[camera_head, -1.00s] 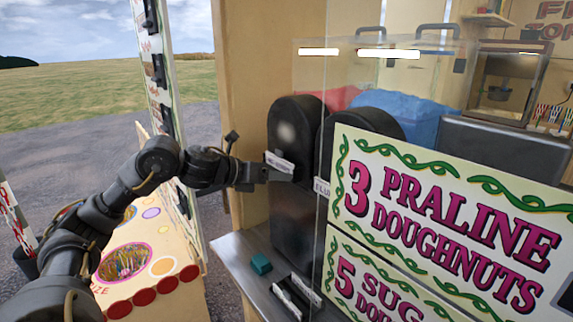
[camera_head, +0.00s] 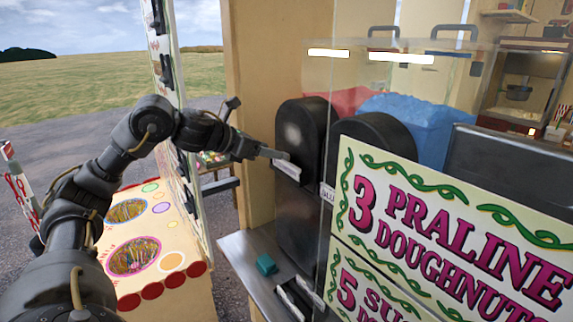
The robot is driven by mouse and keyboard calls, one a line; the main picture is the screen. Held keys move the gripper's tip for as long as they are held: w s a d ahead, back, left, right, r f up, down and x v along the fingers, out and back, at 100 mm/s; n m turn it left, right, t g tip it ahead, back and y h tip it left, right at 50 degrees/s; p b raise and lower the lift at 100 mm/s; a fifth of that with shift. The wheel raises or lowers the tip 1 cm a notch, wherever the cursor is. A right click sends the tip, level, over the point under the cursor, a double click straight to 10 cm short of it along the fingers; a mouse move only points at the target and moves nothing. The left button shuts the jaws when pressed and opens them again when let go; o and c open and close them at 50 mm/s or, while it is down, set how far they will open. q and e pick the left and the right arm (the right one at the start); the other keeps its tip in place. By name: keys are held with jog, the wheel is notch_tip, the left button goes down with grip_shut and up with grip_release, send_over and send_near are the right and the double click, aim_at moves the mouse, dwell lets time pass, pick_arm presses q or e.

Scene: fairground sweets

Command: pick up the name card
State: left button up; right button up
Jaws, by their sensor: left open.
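A white name card (camera_head: 288,169) with dark lettering too small to read sits on the front of the left dark, round-topped bin (camera_head: 300,220). A second white card (camera_head: 327,193) shows on the bin beside it, partly behind the clear screen. My left gripper (camera_head: 274,154) is open and empty at the upper left of the first card. Its fingertip is very close to the card; I cannot tell whether they touch. My right gripper is out of view.
A metal counter (camera_head: 240,262) below carries a teal block (camera_head: 266,264) and a dark holder with white cards (camera_head: 297,294). A large praline doughnuts sign (camera_head: 440,225) and clear screen stand at right. A wooden post (camera_head: 250,90) rises behind my gripper.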

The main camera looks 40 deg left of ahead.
aim_at(285, 154)
pick_arm(q)
jog(key=p+x, duration=0.1)
jog(key=x, duration=0.1)
jog(key=p+x, duration=0.1)
jog(key=x, duration=0.2)
jog(key=shift+w+a+p, duration=0.1)
jog(key=shift+a+p, duration=0.1)
jog(key=shift+p, duration=0.15)
jog(key=c, duration=0.9)
